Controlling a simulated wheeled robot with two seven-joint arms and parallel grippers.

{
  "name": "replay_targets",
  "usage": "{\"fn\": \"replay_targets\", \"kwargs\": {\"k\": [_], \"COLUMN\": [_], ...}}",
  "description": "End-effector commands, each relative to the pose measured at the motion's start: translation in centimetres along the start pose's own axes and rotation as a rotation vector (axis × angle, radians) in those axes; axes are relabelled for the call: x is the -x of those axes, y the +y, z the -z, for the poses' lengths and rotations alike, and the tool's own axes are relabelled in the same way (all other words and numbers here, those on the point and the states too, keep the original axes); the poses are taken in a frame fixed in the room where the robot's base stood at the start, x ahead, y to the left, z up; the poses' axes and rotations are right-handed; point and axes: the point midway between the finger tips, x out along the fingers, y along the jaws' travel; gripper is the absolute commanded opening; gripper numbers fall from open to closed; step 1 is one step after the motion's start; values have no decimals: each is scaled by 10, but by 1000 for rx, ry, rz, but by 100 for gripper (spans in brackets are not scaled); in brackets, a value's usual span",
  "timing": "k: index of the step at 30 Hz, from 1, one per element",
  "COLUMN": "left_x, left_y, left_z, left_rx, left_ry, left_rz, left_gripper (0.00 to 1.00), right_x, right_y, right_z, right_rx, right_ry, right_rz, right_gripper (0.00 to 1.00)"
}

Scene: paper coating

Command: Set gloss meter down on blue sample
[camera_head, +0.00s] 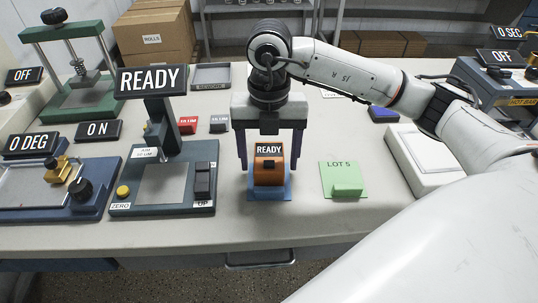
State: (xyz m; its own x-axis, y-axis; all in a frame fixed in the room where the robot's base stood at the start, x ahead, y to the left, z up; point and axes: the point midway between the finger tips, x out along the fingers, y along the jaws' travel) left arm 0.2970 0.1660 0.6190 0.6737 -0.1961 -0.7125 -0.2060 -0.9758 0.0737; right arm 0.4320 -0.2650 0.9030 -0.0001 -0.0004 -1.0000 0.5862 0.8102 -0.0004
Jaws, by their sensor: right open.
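The gloss meter (269,175) is an orange block with a black display reading "READY". It stands upright on the blue sample (284,194), a flat blue sheet mostly covered by the meter. My right gripper (271,160) comes down from above with its two purple fingers on either side of the meter. The fingers are open and stand apart from the meter's sides. My left gripper is not in view.
A green sample marked "LOT 5" (345,192) lies to the right. A dark blue instrument with a "READY" sign (151,81) stands close on the left. A white box (420,165) is further right. The table's front edge is just below the samples.

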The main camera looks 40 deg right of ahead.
Motion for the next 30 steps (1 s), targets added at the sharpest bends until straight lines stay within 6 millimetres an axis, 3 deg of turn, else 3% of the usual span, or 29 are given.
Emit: {"fn": "replay_targets", "kwargs": {"k": [5, 16, 21, 30], "left_x": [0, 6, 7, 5], "left_y": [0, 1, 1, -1], "left_z": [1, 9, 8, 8], "left_rx": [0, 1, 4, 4], "left_ry": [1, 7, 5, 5], "left_rz": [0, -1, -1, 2], "left_gripper": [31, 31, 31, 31], "right_x": [18, 91, 103, 104], "right_y": [1, 0, 0, 0], "right_z": [-1, -1, -1, 0], "right_rx": [0, -1, -1, -1], "right_ry": [-3, -5, -2, -1], "right_rz": [-4, -3, -2, -1], "right_gripper": [70, 70, 70, 70]}}
